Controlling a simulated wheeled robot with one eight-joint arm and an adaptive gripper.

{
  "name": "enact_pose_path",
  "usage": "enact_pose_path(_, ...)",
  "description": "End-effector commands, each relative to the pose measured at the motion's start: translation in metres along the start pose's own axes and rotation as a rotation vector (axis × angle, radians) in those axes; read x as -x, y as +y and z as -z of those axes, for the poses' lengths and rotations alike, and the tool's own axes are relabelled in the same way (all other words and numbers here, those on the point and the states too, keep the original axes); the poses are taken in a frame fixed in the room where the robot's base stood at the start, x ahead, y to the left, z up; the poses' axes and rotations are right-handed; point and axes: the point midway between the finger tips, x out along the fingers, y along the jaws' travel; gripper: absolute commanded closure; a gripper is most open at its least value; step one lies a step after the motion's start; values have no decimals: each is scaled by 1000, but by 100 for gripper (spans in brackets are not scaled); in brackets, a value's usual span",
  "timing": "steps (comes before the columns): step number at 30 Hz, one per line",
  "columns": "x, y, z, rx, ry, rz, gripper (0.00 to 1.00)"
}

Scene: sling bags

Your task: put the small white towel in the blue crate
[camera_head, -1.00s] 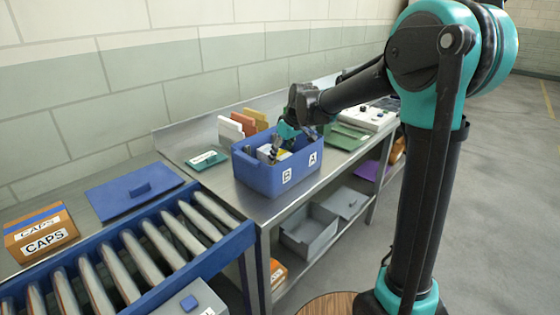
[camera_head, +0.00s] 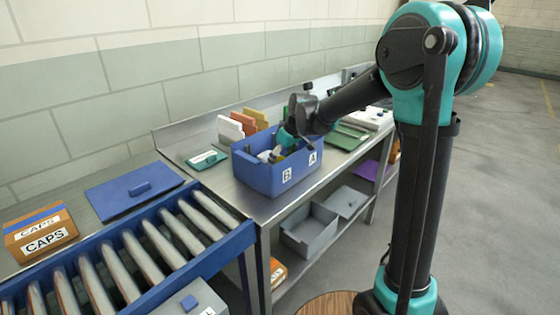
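The blue crate (camera_head: 266,179) stands on the metal bench, with white letter labels on its outer walls. My gripper (camera_head: 275,155) points down into the crate's opening. A small white patch (camera_head: 264,156) shows inside the crate, just left of my gripper's fingers; it may be the small white towel, but it is too small to be sure. The crate's walls and my gripper hide most of the inside. I cannot tell whether the fingers are open or shut, or touch the white patch.
Upright coloured folders (camera_head: 243,122) stand behind the crate. A small green and white box (camera_head: 207,160) lies to its left. A roller conveyor (camera_head: 130,255), a blue lid (camera_head: 135,189) and a CAPS box (camera_head: 40,233) are farther left. A grey bin (camera_head: 309,232) sits on the lower shelf.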

Motion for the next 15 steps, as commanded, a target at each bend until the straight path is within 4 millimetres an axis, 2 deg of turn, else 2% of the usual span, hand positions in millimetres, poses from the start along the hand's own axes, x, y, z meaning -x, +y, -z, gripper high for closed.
enact_pose_path(4,6,0,1,0,0,0,24)
enact_pose_path(7,19,0,1,-1,0,0,24)
enact_pose_path(15,74,0,0,-1,0,-1,24)
